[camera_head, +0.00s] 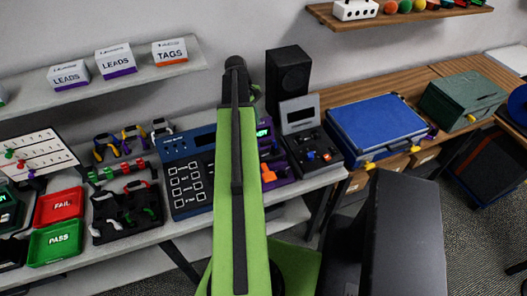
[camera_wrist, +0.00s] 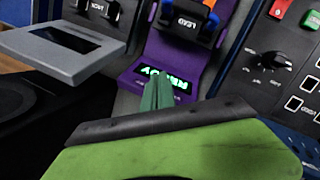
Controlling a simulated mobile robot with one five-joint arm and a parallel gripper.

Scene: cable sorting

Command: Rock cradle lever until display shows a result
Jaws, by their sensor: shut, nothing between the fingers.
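The purple cradle tester (camera_head: 280,165) stands on the bench in the head view, partly hidden behind my green arm. An orange part (camera_head: 267,173), which may be the lever, shows at its front. In the wrist view the purple tester (camera_wrist: 150,52) is upside down. A black holder marked LEAD (camera_wrist: 186,22), with blue and orange parts, is at the top edge. My gripper (camera_wrist: 158,82) is shut and empty, its tips over the display's near edge. I cannot tell whether they touch it.
A blue-grey keypad unit (camera_head: 186,175) stands left of the tester, and a black unit with a grey screen (camera_head: 308,145) stands right. A black speaker (camera_head: 288,78) is behind. A blue case (camera_head: 378,122) lies farther right. Red FAIL (camera_head: 60,206) and green PASS (camera_head: 55,242) trays are at left.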

